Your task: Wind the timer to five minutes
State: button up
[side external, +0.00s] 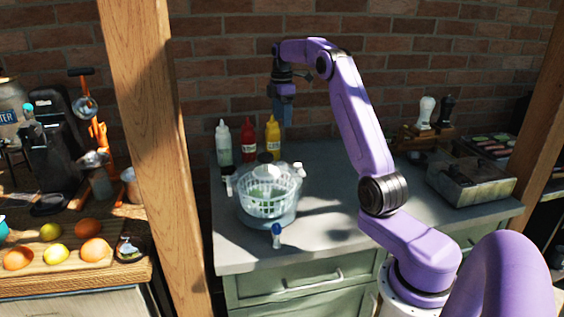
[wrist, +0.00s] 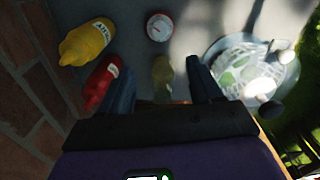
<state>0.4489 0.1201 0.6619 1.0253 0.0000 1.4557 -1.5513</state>
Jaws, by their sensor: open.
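The timer (wrist: 160,27) shows in the wrist view as a small round white dial with a red rim. It sits on the grey counter near the top middle, beyond my fingertips. In the side view I cannot pick it out surely among the things around the salad spinner. My gripper (side external: 286,115) hangs above the back of the counter, fingers down, near the sauce bottles. In the wrist view my gripper (wrist: 158,72) is open, its two fingers apart with nothing held. A pale bottle (wrist: 162,75) shows below, between the fingers.
A yellow bottle (side external: 272,137), a red bottle (side external: 248,142) and a white bottle (side external: 223,143) stand by the brick wall. A salad spinner (side external: 268,213) stands in front of them. A blue-topped item (side external: 276,234) is near the front edge. The counter's right middle is clear.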

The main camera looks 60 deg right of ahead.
notch_tip(320, 180, down, 17)
jog(key=shift+f, duration=0.1)
dwell(0.4)
jog(key=c, duration=1)
jog(key=shift+c, duration=0.2)
jog(key=shift+m, duration=0.5)
jog(key=m, duration=0.4)
jog(key=shift+m, duration=0.3)
jog(key=m, duration=0.5)
jog(key=shift+m, duration=0.3)
